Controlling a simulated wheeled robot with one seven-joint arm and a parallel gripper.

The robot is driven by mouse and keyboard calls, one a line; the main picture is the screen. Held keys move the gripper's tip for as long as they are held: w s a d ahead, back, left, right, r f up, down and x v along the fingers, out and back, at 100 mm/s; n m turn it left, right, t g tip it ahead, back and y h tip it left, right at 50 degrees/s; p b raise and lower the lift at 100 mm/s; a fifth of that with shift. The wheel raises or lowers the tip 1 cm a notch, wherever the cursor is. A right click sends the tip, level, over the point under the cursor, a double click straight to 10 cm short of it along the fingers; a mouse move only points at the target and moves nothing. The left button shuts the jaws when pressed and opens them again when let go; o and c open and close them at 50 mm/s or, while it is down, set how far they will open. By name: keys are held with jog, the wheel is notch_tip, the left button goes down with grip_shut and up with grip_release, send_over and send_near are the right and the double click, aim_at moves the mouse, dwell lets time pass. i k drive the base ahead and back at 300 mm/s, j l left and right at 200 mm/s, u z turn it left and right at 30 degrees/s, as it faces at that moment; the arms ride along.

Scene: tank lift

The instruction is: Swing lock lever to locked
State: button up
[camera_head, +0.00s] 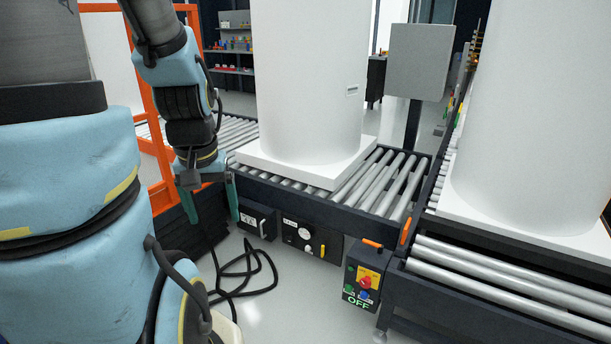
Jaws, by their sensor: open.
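My gripper (211,205) hangs at the left of the conveyor, pointing down with its teal fingers apart and nothing between them. It is near the front left corner of the conveyor frame, apart from the levers. An orange-tipped lever (372,244) lies nearly level above the control box at the conveyor's right end. An upright orange piece (406,231) stands just right of it, at the gap between the two conveyors. A small yellow handle (322,251) sits on the dark front panel (299,235). I cannot tell for certain which is the lock lever.
A white tank on a square base (325,180) stands on the roller conveyor (395,187). Another tank (530,130) stands on the right conveyor. The control box (362,285) has a red knob and reads OFF. A black cable (240,275) lies on the floor.

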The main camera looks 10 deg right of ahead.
aim_at(380, 246)
jog(key=i+l, duration=0.9)
